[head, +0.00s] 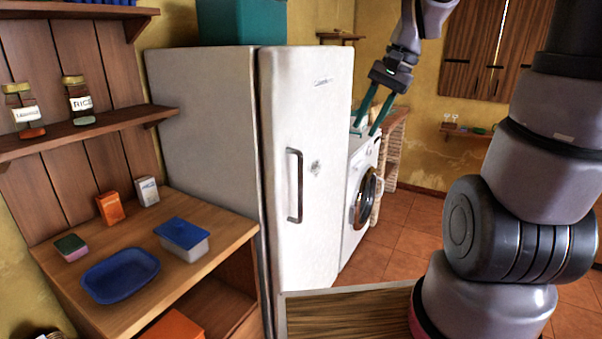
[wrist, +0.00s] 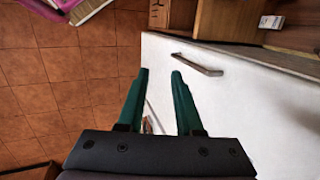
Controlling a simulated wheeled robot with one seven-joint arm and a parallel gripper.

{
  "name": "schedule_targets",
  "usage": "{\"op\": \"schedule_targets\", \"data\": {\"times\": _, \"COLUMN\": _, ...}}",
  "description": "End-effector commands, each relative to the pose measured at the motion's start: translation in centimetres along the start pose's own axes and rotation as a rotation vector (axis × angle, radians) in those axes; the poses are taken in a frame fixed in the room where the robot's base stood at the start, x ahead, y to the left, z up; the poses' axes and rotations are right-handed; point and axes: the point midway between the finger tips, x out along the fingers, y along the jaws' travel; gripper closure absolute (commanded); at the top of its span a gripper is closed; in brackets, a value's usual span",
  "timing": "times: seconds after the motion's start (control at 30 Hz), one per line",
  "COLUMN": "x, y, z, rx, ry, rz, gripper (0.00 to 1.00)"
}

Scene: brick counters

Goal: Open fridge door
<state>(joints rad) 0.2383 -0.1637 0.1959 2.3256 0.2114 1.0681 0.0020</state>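The white fridge (head: 205,120) stands left of centre in the head view. In the wrist view, my gripper (wrist: 160,72) is open, with the fridge door's white surface (wrist: 235,100) to the right. The handle (wrist: 195,65) shows just beyond the right fingertip, not between the fingers.
A white washing machine (head: 358,200) stands right of the fridge. A wooden counter (head: 205,212) with a blue tray (head: 120,275) and a blue-lidded box (head: 182,240) is at the left. A wooden surface (head: 345,312) lies low in front of the door. Tiled floor (head: 400,250) is open to the right.

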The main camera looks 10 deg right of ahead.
Motion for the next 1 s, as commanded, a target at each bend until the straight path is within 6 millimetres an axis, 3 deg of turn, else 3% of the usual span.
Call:
{"op": "schedule_targets", "data": {"times": 0.2, "x": 6.1, "y": -1.0, "z": -2.9, "rx": 0.203, "ry": -0.260, "rz": -0.028, "gripper": 0.66}}
{"op": "schedule_targets", "data": {"times": 0.6, "x": 15.4, "y": -2.8, "z": -7.4, "rx": 0.593, "ry": -0.740, "rz": -0.212, "gripper": 0.66}}
{"op": "schedule_targets", "data": {"times": 0.8, "x": 18.5, "y": -3.6, "z": -10.0, "rx": 0.786, "ry": -0.972, "rz": -0.360, "gripper": 0.66}}
{"op": "schedule_targets", "data": {"times": 1.0, "x": 20.0, "y": -4.0, "z": -12.2, "rx": 0.911, "ry": -1.121, "rz": -0.479, "gripper": 0.66}}
